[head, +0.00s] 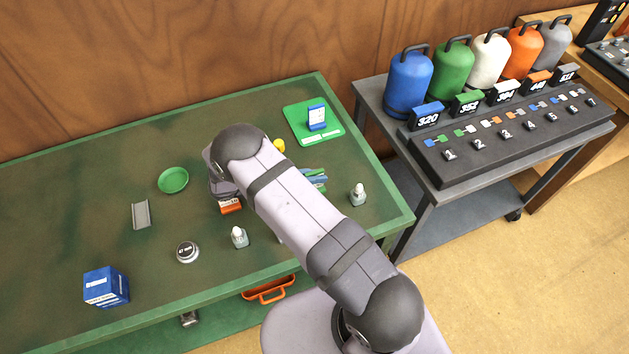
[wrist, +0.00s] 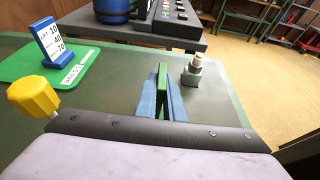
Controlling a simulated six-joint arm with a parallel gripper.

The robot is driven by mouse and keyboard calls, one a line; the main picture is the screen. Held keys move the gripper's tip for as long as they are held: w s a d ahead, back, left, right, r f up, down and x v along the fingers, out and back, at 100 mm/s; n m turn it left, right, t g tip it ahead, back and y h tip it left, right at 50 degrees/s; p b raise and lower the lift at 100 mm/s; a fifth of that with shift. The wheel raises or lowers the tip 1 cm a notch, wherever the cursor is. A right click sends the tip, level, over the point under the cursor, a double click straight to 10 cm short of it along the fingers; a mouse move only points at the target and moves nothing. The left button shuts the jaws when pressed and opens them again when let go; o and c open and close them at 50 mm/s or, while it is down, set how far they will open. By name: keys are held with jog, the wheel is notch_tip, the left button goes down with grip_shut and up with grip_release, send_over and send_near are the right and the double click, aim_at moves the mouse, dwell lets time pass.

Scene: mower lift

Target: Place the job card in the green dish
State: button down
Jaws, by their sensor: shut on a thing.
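A blue upright card with a white lettered face (head: 317,117), which looks like the job card, stands on a green mat at the back right of the bench. It also shows at the left of the wrist view (wrist: 52,42). The green dish (head: 173,180) is empty, left of my gripper. My gripper (head: 229,198) is over the middle of the bench, apart from both. Its fingertips are mostly hidden. An orange block with white lettering (head: 231,206) shows right under it and seems to be between the jaws. The wrist view does not show the grip.
A green mat (head: 300,109), a yellow knob (head: 279,146), blue and green pieces (head: 316,174), two small bottles (head: 358,194) (head: 239,237), a round tin (head: 187,252), a grey channel (head: 141,214) and a blue box (head: 106,287) are on the bench. Free room surrounds the dish.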

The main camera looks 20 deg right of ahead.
jog(key=shift+r, duration=0.1)
jog(key=shift+r+b, duration=1.25)
jog(key=shift+r, duration=3.7)
